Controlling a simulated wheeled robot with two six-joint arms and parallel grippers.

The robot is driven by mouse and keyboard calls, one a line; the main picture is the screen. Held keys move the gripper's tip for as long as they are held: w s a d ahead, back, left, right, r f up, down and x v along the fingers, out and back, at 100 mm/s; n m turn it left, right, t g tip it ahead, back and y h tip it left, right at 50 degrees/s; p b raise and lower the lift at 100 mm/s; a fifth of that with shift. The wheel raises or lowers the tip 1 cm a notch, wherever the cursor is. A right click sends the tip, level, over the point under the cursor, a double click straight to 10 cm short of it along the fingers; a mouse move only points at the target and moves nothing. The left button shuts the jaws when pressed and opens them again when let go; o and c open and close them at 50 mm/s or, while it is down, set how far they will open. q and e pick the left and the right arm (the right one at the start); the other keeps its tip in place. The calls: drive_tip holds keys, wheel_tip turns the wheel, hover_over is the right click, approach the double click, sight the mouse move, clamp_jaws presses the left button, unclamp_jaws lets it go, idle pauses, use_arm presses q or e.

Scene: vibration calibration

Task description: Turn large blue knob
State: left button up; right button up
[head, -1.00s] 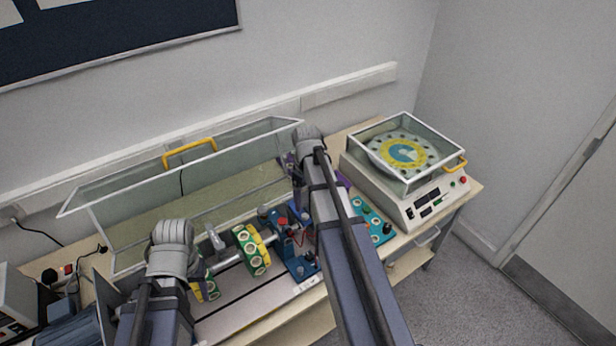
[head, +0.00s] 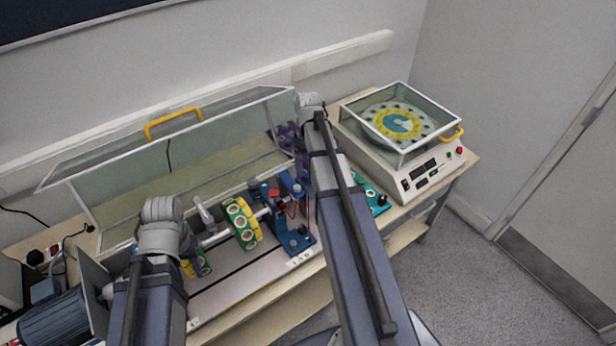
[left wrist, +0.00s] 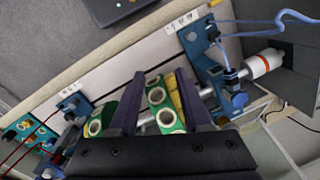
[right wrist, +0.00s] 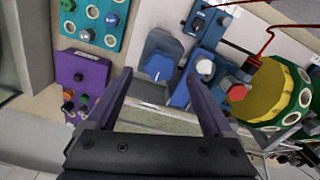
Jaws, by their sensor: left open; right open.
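The large blue knob (right wrist: 159,66) sits on a grey-blue block in the right wrist view, lying between and beyond the tips of my right gripper (right wrist: 160,76). The right gripper is open, with its two fingers on either side of the knob in the picture; I cannot tell how far off it is.
A purple panel (right wrist: 80,80) and a teal panel (right wrist: 100,40) with small knobs lie near the right gripper. A red knob (right wrist: 237,92) is close to its right finger. The clear cover (head: 180,160) stands open behind the rig. A boxed turntable unit (head: 400,130) stands at the right.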

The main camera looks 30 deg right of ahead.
sight(308, 174)
drive_tip(key=shift+f+b, duration=1.1)
drive_tip(key=shift+f, duration=0.5)
use_arm(q)
wheel_tip(308, 174, down, 3)
drive_tip(key=shift+f, duration=0.1)
use_arm(e)
drive_tip(key=shift+r, duration=0.1)
drive_tip(key=shift+c, duration=0.3)
clamp_jaws()
